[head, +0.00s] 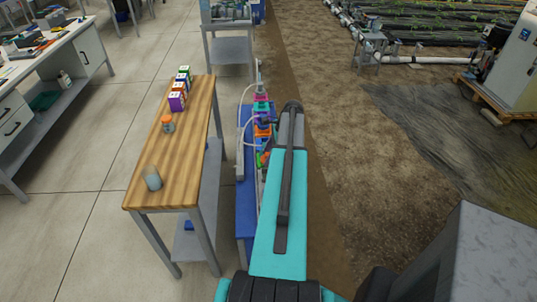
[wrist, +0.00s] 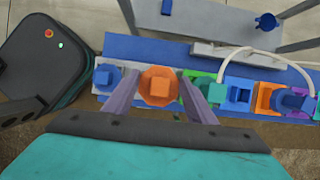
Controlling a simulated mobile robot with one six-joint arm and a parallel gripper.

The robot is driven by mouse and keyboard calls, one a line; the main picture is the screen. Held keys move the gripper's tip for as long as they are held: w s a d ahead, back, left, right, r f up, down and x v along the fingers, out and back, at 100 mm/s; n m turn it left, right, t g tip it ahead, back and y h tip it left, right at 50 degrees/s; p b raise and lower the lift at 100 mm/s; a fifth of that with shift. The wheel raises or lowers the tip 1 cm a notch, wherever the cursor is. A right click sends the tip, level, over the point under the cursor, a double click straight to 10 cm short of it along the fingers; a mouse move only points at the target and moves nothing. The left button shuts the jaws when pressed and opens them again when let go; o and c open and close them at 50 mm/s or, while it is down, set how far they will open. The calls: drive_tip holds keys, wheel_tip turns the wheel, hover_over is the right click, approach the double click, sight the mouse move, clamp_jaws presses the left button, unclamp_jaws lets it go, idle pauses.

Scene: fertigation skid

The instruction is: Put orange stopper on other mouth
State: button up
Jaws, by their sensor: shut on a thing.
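The orange stopper (wrist: 159,86), an octagonal piece with a square knob on top, shows in the wrist view between the two fingers of my gripper (wrist: 160,88). The fingers are shut on it from left and right. It is over the blue skid; I cannot tell whether it is seated or lifted. Right of it is a blue piece with a square, dark opening (wrist: 240,95), which looks like an open mouth. Left of it is a blue piece with a square knob (wrist: 106,78). In the head view my arm hides the gripper and the stopper.
The skid's blue deck (head: 245,208) carries several coloured fittings and a pale hose (wrist: 262,54). To its left, a wooden table (head: 190,140) holds an orange-capped jar (head: 168,124), a grey cup (head: 152,178) and several small boxes (head: 178,98). A dark case (wrist: 45,58) lies at left in the wrist view.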

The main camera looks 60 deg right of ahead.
wheel_tip(320, 180, down, 8)
drive_tip(key=b, duration=0.4)
drive_tip(key=shift+f, duration=0.15)
idle(0.5)
drive_tip(key=o, duration=1.1)
drive_tip(key=b+v, duration=0.3)
drive_tip(key=v, duration=1)
drive_tip(key=shift+s+r, duration=0.2)
drive_tip(key=shift+r, duration=0.15)
idle(0.4)
drive_tip(key=shift+s, duration=0.1)
